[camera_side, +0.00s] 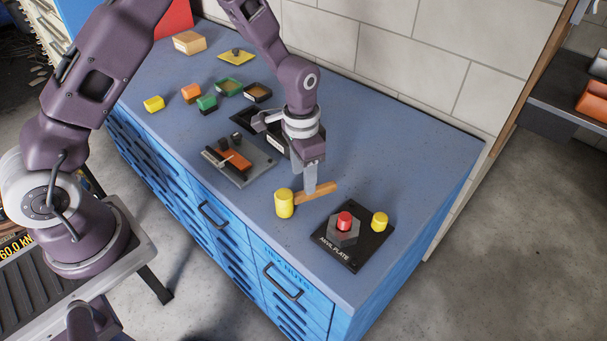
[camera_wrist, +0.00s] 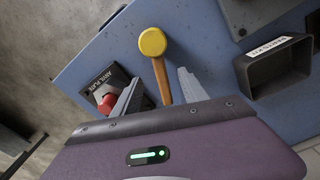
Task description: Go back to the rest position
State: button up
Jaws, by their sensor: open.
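My gripper (camera_side: 311,178) is open, with its fingers pointing down just above the worktop around a mallet's handle. The mallet has a yellow head (camera_side: 284,203) and a wooden handle (camera_side: 324,192), and it lies on the blue worktop. In the wrist view, the yellow head (camera_wrist: 152,42) is ahead of my gripper (camera_wrist: 160,77), and the handle runs back between the two spread fingers. The fingers seem apart from the handle, but I cannot tell their exact height above it.
A black anvil plate (camera_side: 360,258) with a red-topped block (camera_side: 344,226) and a yellow cylinder (camera_side: 379,222) is at the right. A grey fixture (camera_side: 253,166) and several small bins (camera_side: 229,87) are to the left. A tiled wall (camera_side: 415,55) stands behind.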

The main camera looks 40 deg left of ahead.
jog(key=s+a+r+n+t, duration=0.1)
jog(key=s+r, duration=0.4)
jog(key=r, duration=0.6)
jog(key=s+a+r+n+t, duration=0.15)
jog(key=s+r, duration=0.25)
jog(key=r, duration=0.6)
jog(key=s+r+n+t, duration=0.1)
jog(key=s+r, duration=0.1)
jog(key=s, duration=0.6)
jog(key=s+r+n+t, duration=0.1)
jog(key=s+r+t, duration=0.1)
jog(key=s, duration=0.6)
jog(key=shift+s+a+r, duration=0.2)
jog(key=shift+a+r, duration=0.2)
jog(key=shift+r, duration=0.35)
